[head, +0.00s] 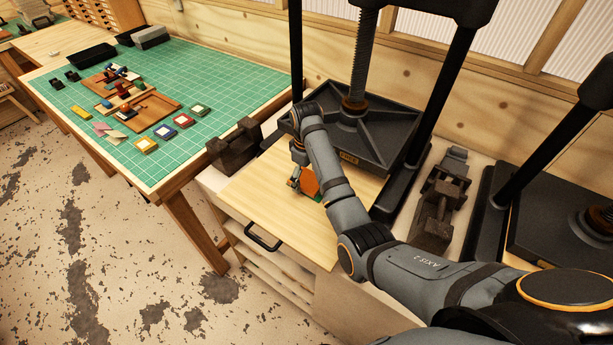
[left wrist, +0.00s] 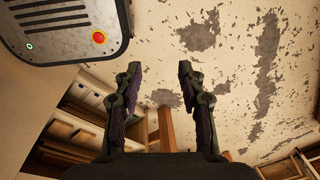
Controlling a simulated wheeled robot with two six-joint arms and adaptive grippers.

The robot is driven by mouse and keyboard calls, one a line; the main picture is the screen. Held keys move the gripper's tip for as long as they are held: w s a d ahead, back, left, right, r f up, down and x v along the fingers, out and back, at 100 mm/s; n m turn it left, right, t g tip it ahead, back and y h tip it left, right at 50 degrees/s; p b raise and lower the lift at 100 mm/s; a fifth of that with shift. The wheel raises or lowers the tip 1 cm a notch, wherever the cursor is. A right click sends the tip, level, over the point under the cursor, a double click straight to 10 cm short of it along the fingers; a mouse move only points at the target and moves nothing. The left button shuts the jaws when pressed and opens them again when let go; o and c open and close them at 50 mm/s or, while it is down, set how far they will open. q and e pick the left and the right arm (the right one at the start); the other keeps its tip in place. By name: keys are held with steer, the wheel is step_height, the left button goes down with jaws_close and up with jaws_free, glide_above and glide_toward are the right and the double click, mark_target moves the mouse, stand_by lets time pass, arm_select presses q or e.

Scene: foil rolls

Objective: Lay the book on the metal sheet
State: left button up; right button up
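My right arm crosses the head view from the lower right. Its gripper (head: 299,183) points down over the pale wooden board (head: 268,210), mostly hidden behind my own wrist. A small orange-brown piece (head: 310,182) shows right at this gripper; it may be the book, but I cannot tell whether the fingers are shut on it. I cannot make out a metal sheet; the press's dark plate (head: 368,150) stands just behind the gripper. My left gripper (left wrist: 158,72) is open and empty over the floor in the left wrist view; it is outside the head view.
A green cutting mat (head: 215,85) on the left table holds wooden trays and several coloured pads. A dark metal block (head: 234,146) stands at the board's left edge, another (head: 441,200) right of the press. A second press (head: 560,220) stands at the right.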

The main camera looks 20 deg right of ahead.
mark_target(307, 180)
steer(key=shift+r, duration=0.15)
step_height(307, 180, up, 2)
steer(key=shift+r+b, duration=0.2)
steer(key=shift+b, duration=0.25)
arm_select(q)
step_height(307, 180, up, 8)
steer(key=w+p, duration=0.1)
steer(key=p, duration=0.7)
steer(key=shift+f, duration=0.15)
arm_select(e)
step_height(307, 180, up, 10)
arm_select(q)
steer(key=shift+w, duration=0.15)
arm_select(e)
steer(key=shift+f, duration=0.1)
